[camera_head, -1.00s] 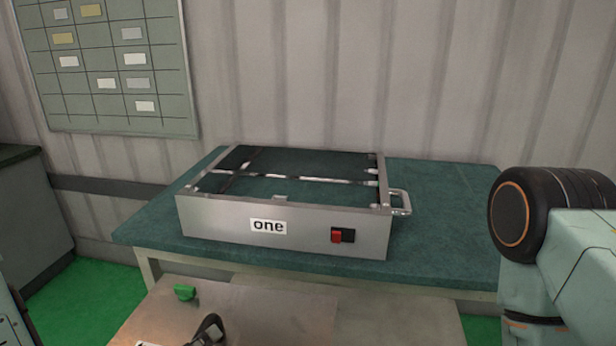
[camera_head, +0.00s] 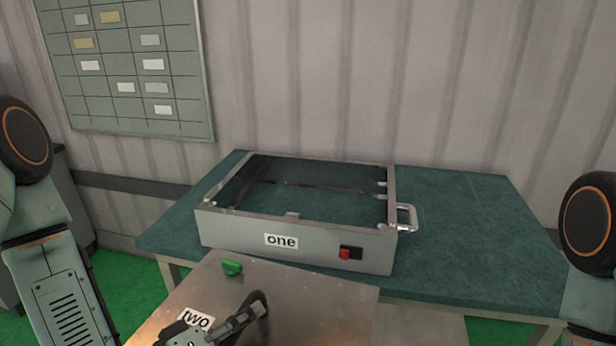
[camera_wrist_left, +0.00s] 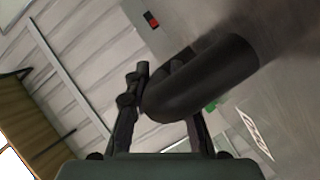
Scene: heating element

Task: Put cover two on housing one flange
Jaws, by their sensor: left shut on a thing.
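Housing one (camera_head: 225,227) is an open metal frame labelled "one" on the green-topped table, with a red and black switch on its front. Cover two (camera_head: 325,300) is a flat metal plate labelled "two", with a green knob (camera_head: 231,267) and a black handle (camera_head: 258,300). It is in front of the housing, its far edge overlapping the housing's lower front in the picture; whether they touch I cannot tell. My left gripper (camera_head: 246,314) is shut on the handle. The left wrist view shows the handle (camera_wrist_left: 215,75) between the fingers. My right gripper is out of view.
The table (camera_head: 470,230) has free room right of the housing, where a side handle (camera_head: 407,217) sticks out. A ribbed wall (camera_head: 330,80) stands close behind. A board with cards (camera_head: 125,70) hangs at the left.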

